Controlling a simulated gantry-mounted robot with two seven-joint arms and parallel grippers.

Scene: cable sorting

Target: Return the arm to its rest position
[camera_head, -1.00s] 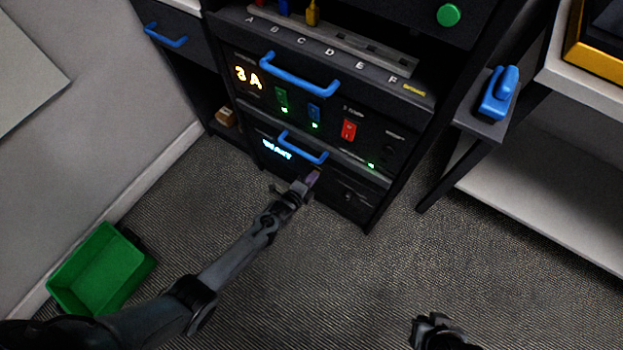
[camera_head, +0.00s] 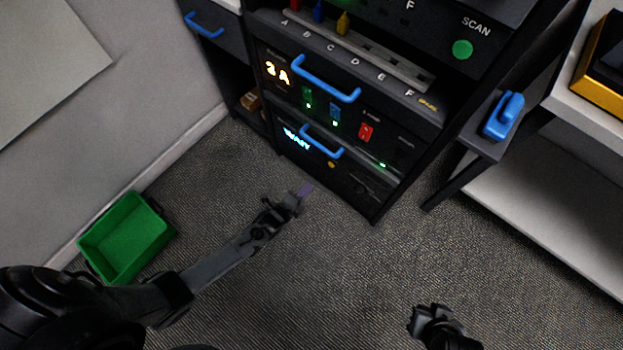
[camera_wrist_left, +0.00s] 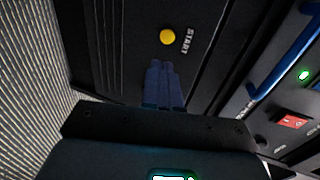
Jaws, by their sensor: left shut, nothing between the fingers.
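My left arm comes in from the lower left in the head view. Its gripper (camera_head: 303,193) is shut and empty, over the carpet a little in front of the rack's lower panel. In the left wrist view its blue-grey fingers (camera_wrist_left: 163,84) lie together, with a dark panel beyond them. A yellow START button (camera_wrist_left: 167,37) sits on that panel, above the fingertips, apart from them; it also shows in the head view (camera_head: 331,164). My right gripper (camera_head: 432,314) is at the bottom edge of the head view; its fingers are too dark to read.
The dark rack has blue handles (camera_head: 325,80), lit switches, a slotted rail (camera_head: 375,62) and a green SCAN button (camera_head: 462,50). A green bin (camera_head: 126,238) stands on the floor at left. A blue-handled device (camera_head: 503,116) sits on a side shelf. Carpet between is clear.

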